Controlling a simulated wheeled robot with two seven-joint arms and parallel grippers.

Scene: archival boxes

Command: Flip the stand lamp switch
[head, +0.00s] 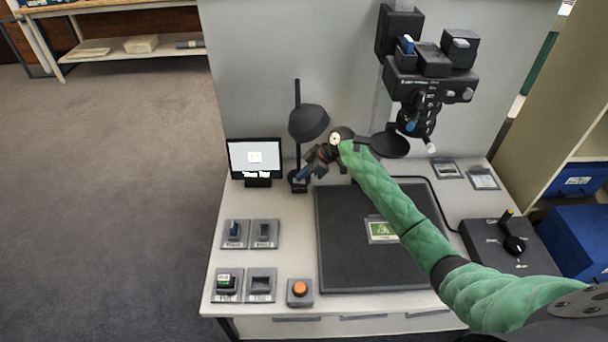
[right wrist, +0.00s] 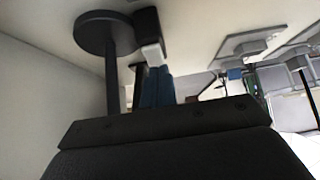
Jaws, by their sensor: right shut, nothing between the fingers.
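The black stand lamp has a domed shade (head: 308,122) on a thin upright pole, standing at the back of the workbench beside a small screen. Its round base (right wrist: 105,33) and pole show in the right wrist view, where the picture is upside down. My right gripper (head: 303,172) is shut and empty, low beside the pole and under the shade. In the right wrist view its blue fingers (right wrist: 158,87) reach close to the base. I cannot make out the switch clearly or tell whether the fingers touch it. My left gripper is not in view.
The small screen (head: 255,158) stands left of the lamp. A dark mat (head: 345,255) lies under my right arm. Several grey switch plates and an orange button (head: 300,288) are at the front left. A black camera rig (head: 430,80) hangs at the back right.

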